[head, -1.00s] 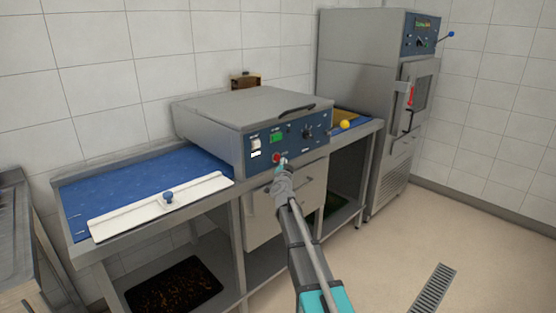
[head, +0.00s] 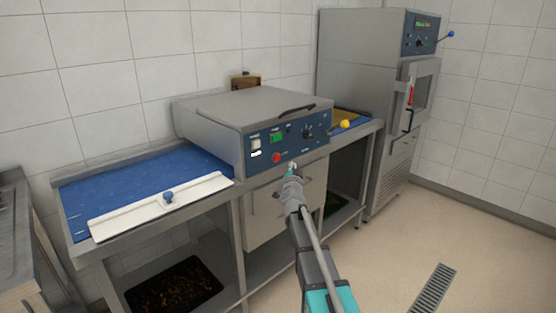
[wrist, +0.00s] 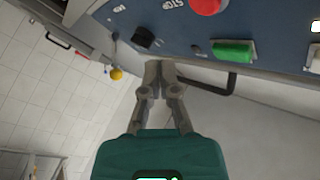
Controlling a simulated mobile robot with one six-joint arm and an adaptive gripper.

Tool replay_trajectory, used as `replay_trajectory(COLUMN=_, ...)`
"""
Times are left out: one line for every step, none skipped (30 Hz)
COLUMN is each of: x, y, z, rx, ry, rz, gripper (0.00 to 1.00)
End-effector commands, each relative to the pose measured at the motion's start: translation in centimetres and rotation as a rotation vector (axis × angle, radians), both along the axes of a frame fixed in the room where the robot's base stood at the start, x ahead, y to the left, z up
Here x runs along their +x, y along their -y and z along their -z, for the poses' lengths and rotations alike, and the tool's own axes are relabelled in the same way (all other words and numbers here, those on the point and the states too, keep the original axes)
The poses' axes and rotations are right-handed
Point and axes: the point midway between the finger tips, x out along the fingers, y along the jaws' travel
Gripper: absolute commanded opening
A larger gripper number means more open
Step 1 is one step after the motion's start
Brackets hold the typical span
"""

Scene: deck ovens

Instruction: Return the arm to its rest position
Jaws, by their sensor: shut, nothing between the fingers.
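My gripper (head: 292,167) is in front of the grey deck oven's lower front, just below its blue control panel (head: 290,140). The arm reaches up from the bottom of the head view. In the wrist view my gripper (wrist: 160,65) has its two fingers together and nothing between them. Past the fingertips, that view shows the panel with a red button (wrist: 206,5), a green display (wrist: 233,51) and a black knob (wrist: 143,37). I cannot tell the exact gap between fingertips and oven.
A yellow ball (head: 345,124) is at right. A tall steel cabinet (head: 360,60) stands beyond. Floor at right is clear, with a drain grate (head: 434,289).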

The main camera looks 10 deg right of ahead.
Motion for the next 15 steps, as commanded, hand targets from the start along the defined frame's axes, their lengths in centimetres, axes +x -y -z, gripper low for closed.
replay_trajectory(x=0.01, y=-0.01, z=0.00, rx=0.000, ry=0.000, rz=0.000, gripper=0.00)
replay_trajectory(x=0.01, y=-0.01, z=0.00, rx=0.000, ry=0.000, rz=0.000, gripper=0.00)
replay_trajectory(x=0.01, y=-0.01, z=0.00, rx=0.000, ry=0.000, rz=0.000, gripper=0.00)
replay_trajectory(x=0.01, y=-0.02, z=-0.01, rx=0.000, ry=0.000, rz=0.000, gripper=0.00)
replay_trajectory(x=0.01, y=-0.02, z=-0.01, rx=0.000, ry=0.000, rz=0.000, gripper=0.00)
replay_trajectory(x=0.01, y=-0.02, z=-0.01, rx=0.000, ry=0.000, rz=0.000, gripper=0.00)
replay_trajectory(x=0.01, y=-0.02, z=-0.01, rx=0.000, ry=0.000, rz=0.000, gripper=0.00)
replay_trajectory(x=0.01, y=-0.02, z=-0.01, rx=0.000, ry=0.000, rz=0.000, gripper=0.00)
replay_trajectory(x=0.02, y=-0.02, z=0.00, rx=0.000, ry=0.000, rz=0.000, gripper=0.00)
replay_trajectory(x=0.01, y=-0.03, z=0.00, rx=0.000, ry=0.000, rz=0.000, gripper=0.00)
replay_trajectory(x=-0.02, y=-0.07, z=0.02, rx=-0.001, ry=-0.001, rz=-0.002, gripper=0.00)
replay_trajectory(x=-0.06, y=-0.18, z=0.07, rx=-0.002, ry=-0.004, rz=-0.006, gripper=0.00)
replay_trajectory(x=-0.12, y=-0.30, z=0.12, rx=-0.004, ry=-0.008, rz=-0.011, gripper=0.00)
replay_trajectory(x=-0.18, y=-0.46, z=0.20, rx=-0.006, ry=-0.013, rz=-0.017, gripper=0.00)
replay_trajectory(x=-0.30, y=-0.73, z=0.34, rx=-0.011, ry=-0.021, rz=-0.028, gripper=0.00)
